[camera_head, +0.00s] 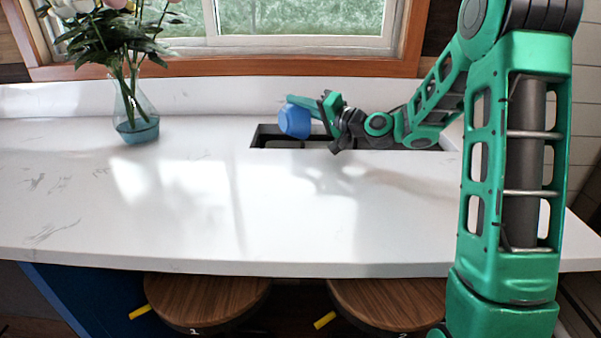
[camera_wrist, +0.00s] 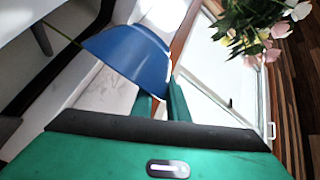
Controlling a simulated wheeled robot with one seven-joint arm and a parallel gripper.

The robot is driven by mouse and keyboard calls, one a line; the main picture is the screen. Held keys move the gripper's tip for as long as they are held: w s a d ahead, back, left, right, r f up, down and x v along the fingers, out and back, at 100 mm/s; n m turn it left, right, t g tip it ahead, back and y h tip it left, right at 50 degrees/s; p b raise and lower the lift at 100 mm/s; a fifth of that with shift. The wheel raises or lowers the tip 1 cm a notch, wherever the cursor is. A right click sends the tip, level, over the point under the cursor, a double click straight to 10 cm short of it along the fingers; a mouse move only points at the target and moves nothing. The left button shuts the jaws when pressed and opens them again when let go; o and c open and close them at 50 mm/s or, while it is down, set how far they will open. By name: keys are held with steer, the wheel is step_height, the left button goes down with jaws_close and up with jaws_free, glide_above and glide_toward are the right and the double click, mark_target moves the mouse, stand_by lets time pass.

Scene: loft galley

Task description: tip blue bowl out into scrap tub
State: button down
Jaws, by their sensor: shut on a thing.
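The blue bowl (camera_head: 295,121) is in the air above the left end of a dark-edged opening in the counter. My gripper (camera_head: 317,107) is shut on it from the right. In the wrist view the blue bowl (camera_wrist: 131,55) shows close up and looks tilted, with the green fingers of my gripper (camera_wrist: 161,103) at its lower edge. The inside of the bowl and any contents cannot be seen. I cannot pick out the scrap tub for sure; a dark recess (camera_head: 270,143) lies below the bowl, its inside mostly hidden.
A glass vase (camera_head: 135,119) of flowers stands on the white counter (camera_head: 170,205) at the left. A window (camera_head: 300,25) with a wooden sill is behind. Two wooden stools (camera_head: 205,298) stand under the front edge. The counter's middle is clear.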

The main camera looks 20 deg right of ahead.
mark_target(283, 109)
steer(key=shift+d, duration=0.15)
steer(key=a+n, duration=0.2)
steer(key=a, duration=0.1)
steer(key=s+a+n+g, duration=0.1)
steer(key=a, duration=0.1)
steer(key=shift+f+h, duration=0.25)
steer(key=shift+h, duration=0.05)
steer(key=shift+w+f+n, duration=0.1)
steer(key=shift+f+n, duration=0.15)
steer(key=shift+n, duration=0.05)
steer(key=a+n+h+b, duration=0.2)
steer(key=a+n, duration=0.1)
steer(key=a, duration=0.1)
steer(key=s+a+f+n+h+b, duration=0.1)
steer(key=a+n+b, duration=0.1)
steer(key=a+n, duration=0.1)
steer(key=s+a+f+n+g+h+b, duration=0.1)
steer(key=a+n+h+b, duration=0.1)
steer(key=a+n, duration=0.1)
steer(key=shift+a+h, duration=0.3)
steer(key=shift+a, duration=0.55)
steer(key=shift+a+f+n+h+b, duration=0.15)
steer(key=shift+a+n+h+b, duration=0.35)
steer(key=shift+a+n+b, duration=0.2)
